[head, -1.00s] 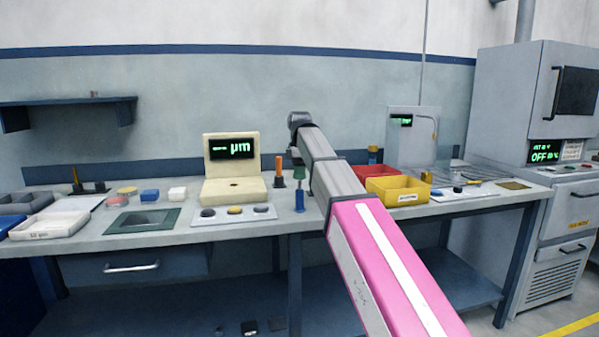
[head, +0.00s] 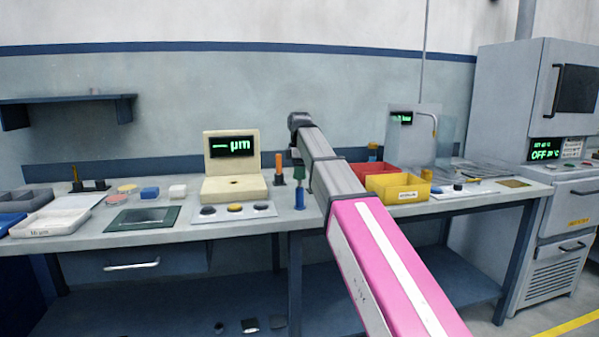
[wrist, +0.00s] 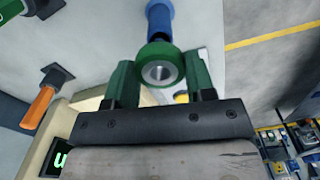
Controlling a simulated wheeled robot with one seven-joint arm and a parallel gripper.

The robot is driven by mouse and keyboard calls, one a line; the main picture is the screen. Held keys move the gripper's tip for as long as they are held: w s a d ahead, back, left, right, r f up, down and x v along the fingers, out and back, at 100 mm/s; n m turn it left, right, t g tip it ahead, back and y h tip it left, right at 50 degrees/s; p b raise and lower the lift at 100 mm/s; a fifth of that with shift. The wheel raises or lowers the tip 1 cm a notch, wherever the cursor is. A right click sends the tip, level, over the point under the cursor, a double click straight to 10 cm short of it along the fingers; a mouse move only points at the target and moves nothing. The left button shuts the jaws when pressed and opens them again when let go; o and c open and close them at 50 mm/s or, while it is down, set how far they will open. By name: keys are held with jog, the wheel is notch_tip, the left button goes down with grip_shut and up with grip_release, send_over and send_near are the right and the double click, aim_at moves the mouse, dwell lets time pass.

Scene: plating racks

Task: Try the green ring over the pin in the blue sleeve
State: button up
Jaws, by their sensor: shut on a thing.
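The green ring (wrist: 160,66) is between the two green fingers of my gripper (wrist: 159,60) in the wrist view, with a bright metal-looking centre. My gripper is shut on it. The blue sleeve (wrist: 159,20) shows just beyond the ring in the wrist view. In the head view the blue sleeve (head: 299,200) stands upright near the bench's front edge, right below my gripper (head: 299,172). The pin is not clearly visible, and I cannot tell whether the ring touches the sleeve.
An orange-handled piece (head: 279,168) stands on a dark base just left of the sleeve. Yellow (head: 398,190) and red (head: 374,169) bins are to the right.

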jog(key=shift+f, duration=1)
dwell(0.3)
jog(key=shift+r, duration=0.2)
dwell(1.0)
jog(key=shift+r, duration=3.05)
